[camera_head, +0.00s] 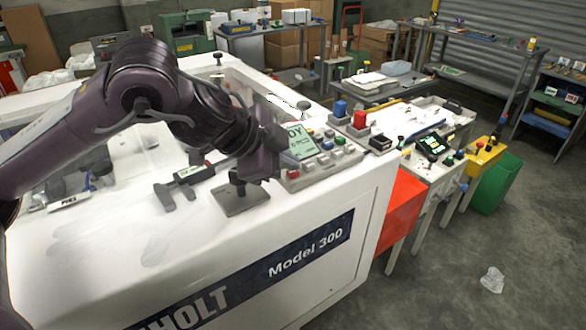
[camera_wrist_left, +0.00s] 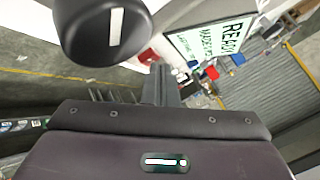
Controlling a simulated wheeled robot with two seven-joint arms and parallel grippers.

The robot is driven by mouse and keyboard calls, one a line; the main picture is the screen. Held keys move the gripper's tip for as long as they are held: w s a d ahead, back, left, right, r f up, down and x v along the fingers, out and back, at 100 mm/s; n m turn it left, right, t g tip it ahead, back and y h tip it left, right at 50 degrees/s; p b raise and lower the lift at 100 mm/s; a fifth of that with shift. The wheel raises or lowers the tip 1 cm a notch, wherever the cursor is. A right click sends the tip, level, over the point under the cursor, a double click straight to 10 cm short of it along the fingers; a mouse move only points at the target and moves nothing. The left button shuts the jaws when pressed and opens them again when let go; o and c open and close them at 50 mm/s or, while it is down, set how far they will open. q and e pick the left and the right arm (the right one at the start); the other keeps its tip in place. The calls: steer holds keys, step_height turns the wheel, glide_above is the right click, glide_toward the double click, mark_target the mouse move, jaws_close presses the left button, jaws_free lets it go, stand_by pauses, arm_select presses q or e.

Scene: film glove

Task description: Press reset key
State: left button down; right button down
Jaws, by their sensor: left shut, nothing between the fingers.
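A small control panel (camera_head: 328,154) with a tilted, lit screen (camera_head: 301,141) and several grey, blue and red keys stands on top of the white machine. A red key (camera_head: 293,174) is at its near left corner. I cannot read which key is reset. My left gripper (camera_head: 280,153) is at the left side of the panel, partly hiding it; its tips are hard to make out. In the left wrist view the shut, empty fingers (camera_wrist_left: 161,86) point toward a red key (camera_wrist_left: 148,56), with the screen (camera_wrist_left: 210,45) reading READY beside them. Contact cannot be told. My right gripper is not in view.
A black-knobbed stand on a metal plate (camera_head: 241,199) is just below my left wrist. The near machine top is mostly clear.

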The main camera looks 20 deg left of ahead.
arm_select(q)
steer(key=shift+r+p, duration=0.8)
steer(key=shift+p, duration=0.05)
steer(key=shift+r, duration=0.1)
step_height(320, 180, up, 5)
steer(key=p, duration=0.4)
stand_by(0.6)
steer(key=shift+p, duration=0.35)
